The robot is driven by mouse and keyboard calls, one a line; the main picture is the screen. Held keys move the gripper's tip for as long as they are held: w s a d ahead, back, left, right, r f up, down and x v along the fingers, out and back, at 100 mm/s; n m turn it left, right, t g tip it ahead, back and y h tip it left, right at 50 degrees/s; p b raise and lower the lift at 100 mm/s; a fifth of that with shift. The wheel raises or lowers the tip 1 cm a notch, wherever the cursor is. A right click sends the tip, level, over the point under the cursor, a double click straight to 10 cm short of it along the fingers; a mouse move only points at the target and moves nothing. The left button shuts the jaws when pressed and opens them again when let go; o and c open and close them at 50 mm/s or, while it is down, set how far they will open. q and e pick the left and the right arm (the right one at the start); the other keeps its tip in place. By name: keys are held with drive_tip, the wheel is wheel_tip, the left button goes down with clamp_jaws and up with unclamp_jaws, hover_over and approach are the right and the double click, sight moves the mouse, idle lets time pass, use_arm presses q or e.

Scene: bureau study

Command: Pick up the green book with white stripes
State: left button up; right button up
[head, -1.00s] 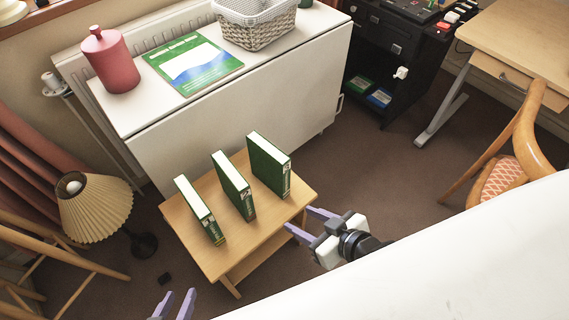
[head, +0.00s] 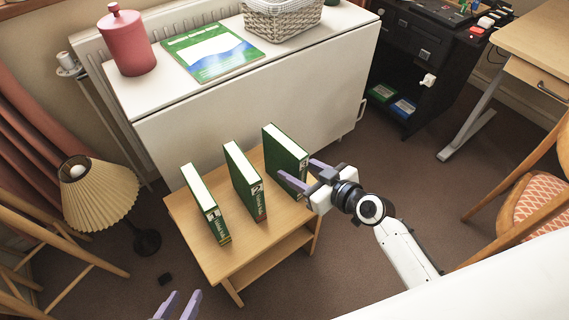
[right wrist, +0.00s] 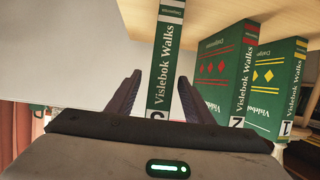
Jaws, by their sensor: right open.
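Three green books stand upright on a small wooden table. The right one (head: 284,158) has pale bands on its spine, which also shows in the right wrist view (right wrist: 166,60). The middle book (head: 243,178) has red diamonds in the right wrist view (right wrist: 222,70). The left book (head: 205,203) has yellow diamonds there (right wrist: 274,84). My right gripper (head: 298,168) is open at the right book, its fingers on either side of the spine in the wrist view; how deep they reach is unclear. My left gripper (head: 182,296) is open and empty at the bottom edge.
The wooden table (head: 235,262) stands before a white cabinet (head: 255,90) bearing a red canister (head: 125,42), a green-and-blue booklet (head: 212,52) and a basket (head: 282,16). A lamp (head: 95,190) stands left, a chair (head: 530,205) right. Bare floor lies right of the table.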

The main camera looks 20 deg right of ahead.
drive_tip(key=shift+x, duration=1.15)
clamp_jaws()
drive_tip(key=shift+w+r, duration=0.1)
drive_tip(key=shift+r, duration=0.05)
